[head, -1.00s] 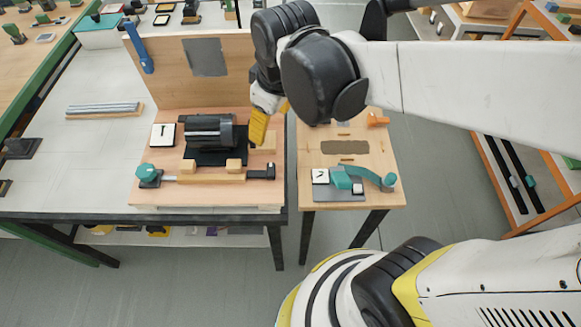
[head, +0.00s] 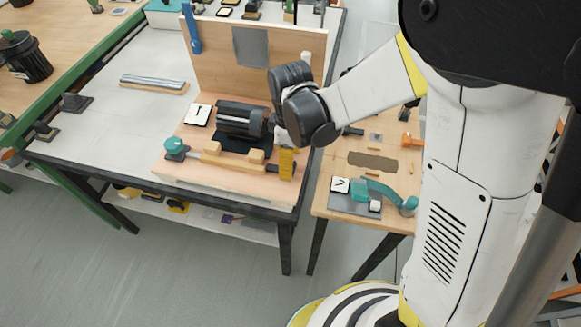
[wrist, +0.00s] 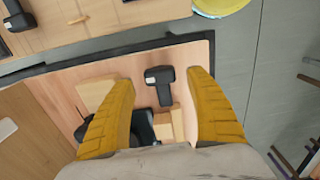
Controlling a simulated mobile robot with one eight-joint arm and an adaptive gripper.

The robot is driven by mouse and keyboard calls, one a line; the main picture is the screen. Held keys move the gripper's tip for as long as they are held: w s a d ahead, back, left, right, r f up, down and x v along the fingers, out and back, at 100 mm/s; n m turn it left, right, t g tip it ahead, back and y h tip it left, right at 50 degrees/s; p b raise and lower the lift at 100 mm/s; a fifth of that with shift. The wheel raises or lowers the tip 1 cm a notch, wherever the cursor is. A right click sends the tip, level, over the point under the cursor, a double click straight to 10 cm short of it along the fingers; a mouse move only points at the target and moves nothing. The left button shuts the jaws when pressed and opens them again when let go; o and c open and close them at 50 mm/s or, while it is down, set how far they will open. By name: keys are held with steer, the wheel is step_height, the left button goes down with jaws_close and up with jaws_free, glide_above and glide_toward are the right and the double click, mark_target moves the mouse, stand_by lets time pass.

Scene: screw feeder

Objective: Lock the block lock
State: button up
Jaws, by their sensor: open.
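On the wooden board (head: 190,176), a light wooden bar (head: 225,163) runs past small wooden blocks (head: 257,155), with a teal knob (head: 175,146) at its left end. I cannot tell which of these parts is the block lock. A black ribbed cylinder (head: 240,118) lies behind the bar. My gripper (head: 287,163) points down over the board's right end with yellow fingers and hides part of it. In the wrist view the fingers (wrist: 160,110) are spread. A black T-shaped handle (wrist: 160,78) and wooden blocks (wrist: 168,122) show in the gap, not gripped.
An upright wooden panel (head: 225,62) stands behind the cylinder. A smaller wooden table (head: 335,203) on the right carries a teal lever (head: 385,190). A metal bar piece (head: 153,82) lies on the left. The white tabletop (head: 95,125) is mostly clear there.

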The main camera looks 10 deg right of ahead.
steer(key=shift+f+b, duration=0.35)
steer(key=shift+f, duration=1)
steer(key=c, duration=1.2)
